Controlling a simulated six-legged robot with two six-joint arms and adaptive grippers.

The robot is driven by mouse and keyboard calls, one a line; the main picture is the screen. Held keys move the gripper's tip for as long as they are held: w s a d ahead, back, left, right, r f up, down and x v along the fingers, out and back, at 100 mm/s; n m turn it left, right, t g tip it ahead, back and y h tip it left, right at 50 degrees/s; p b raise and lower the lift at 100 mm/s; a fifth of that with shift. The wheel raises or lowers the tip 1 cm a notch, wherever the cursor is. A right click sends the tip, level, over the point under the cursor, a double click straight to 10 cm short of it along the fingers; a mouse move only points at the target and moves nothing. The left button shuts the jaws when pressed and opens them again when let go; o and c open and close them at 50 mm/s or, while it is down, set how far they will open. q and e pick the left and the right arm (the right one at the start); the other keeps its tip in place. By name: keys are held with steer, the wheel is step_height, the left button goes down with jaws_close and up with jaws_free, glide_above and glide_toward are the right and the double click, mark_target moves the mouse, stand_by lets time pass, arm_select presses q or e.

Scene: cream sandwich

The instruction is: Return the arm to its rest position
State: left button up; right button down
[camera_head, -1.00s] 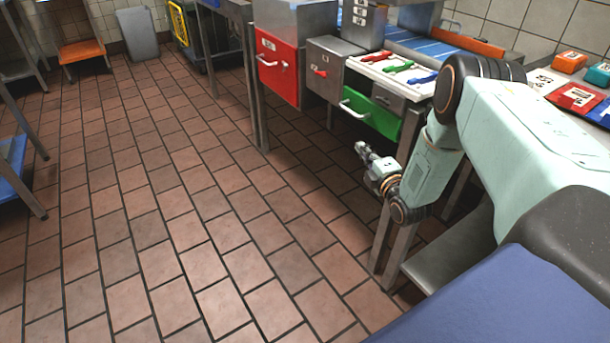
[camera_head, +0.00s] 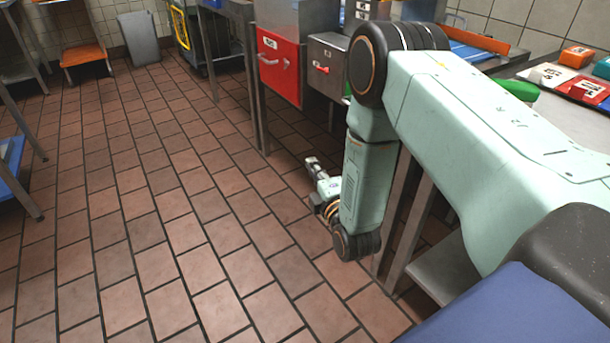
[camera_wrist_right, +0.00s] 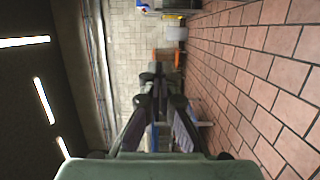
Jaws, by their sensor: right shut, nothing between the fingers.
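My right arm comes in from the right in the head view and bends down at its elbow. Its right gripper (camera_head: 312,163) is small and partly hidden by my forearm. It hangs out over the tiled floor, left of the counter legs, with nothing in it. In the right wrist view the gripper fingers (camera_wrist_right: 160,82) reach away from the camera and are shut and empty. My left gripper is in neither view.
A red drawer front (camera_head: 279,66) and a grey drawer (camera_head: 326,68) face the aisle. Packets such as the orange one (camera_head: 576,56) lie on the counter at right. An orange stool (camera_head: 82,53) stands far back. The floor (camera_head: 150,200) is clear.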

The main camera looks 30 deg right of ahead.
steer(key=shift+s+a+r, duration=0.1)
steer(key=shift+a+r, duration=0.05)
steer(key=shift+a, duration=1.1)
steer(key=s+a+f+m+g+y+p, duration=0.1)
steer(key=s+a+f+m+g+y, duration=0.15)
steer(key=s+f+m+g, duration=0.95)
steer(key=s+a+m+g+p, duration=0.1)
steer(key=s+a+m+g, duration=0.1)
steer(key=s, duration=1.1)
steer(key=s+a+f+m+g+p, duration=0.1)
steer(key=s+a+m+g, duration=0.1)
steer(key=s, duration=1.1)
steer(key=shift+s+f+m+g+y+p, duration=0.15)
steer(key=shift+f+m+g+y+p, duration=0.2)
steer(key=shift+g, duration=0.55)
